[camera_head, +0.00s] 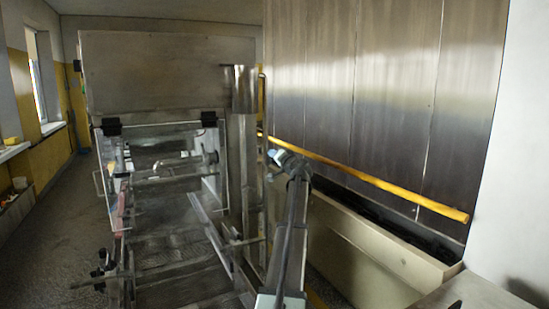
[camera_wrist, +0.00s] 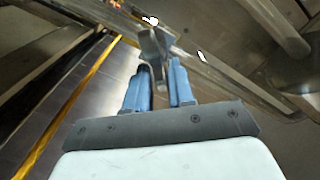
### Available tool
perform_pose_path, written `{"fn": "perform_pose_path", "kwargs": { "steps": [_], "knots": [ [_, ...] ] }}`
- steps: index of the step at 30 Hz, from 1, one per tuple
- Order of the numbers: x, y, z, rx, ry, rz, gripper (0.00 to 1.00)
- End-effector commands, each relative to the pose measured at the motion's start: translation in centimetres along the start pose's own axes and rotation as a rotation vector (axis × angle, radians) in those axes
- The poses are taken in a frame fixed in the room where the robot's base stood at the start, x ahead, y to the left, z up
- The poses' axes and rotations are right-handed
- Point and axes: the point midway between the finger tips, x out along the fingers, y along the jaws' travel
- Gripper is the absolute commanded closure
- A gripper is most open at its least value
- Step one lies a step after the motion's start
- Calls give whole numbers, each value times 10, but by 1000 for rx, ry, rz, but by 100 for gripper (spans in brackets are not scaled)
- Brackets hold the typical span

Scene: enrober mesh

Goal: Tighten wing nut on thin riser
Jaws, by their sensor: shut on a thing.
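My gripper (camera_wrist: 160,68) shows in the wrist view with two blue fingers, shut on a grey metal piece (camera_wrist: 155,45) that stands up between and beyond the fingertips. The piece looks like the wing nut, but its wings are not clear. A thin metal rail or rod (camera_wrist: 215,75) runs diagonally just behind it; I cannot tell whether this is the thin riser. In the head view, the end of my arm (camera_head: 285,160) reaches the right side of the machine frame, close to a thin upright (camera_head: 263,110). The wing nut cannot be made out there.
The enrober's steel frame and clear hood (camera_head: 105,180) stand left of my arm, above a mesh belt (camera_head: 175,260). A yellow rail (camera_head: 400,190) runs along the steel wall (camera_head: 380,80) at right. A beige trough (camera_head: 370,250) lies below it. The floor at left (camera_head: 55,220) is clear.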

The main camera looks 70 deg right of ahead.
Motion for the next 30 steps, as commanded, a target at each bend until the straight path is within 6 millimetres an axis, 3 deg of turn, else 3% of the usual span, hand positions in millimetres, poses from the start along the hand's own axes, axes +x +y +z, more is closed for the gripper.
{"fn": "perform_pose_path", "kwargs": {
  "steps": [30],
  "knots": [
    [-2, 9, 8, 397, -11, 4, 100]
  ]
}}
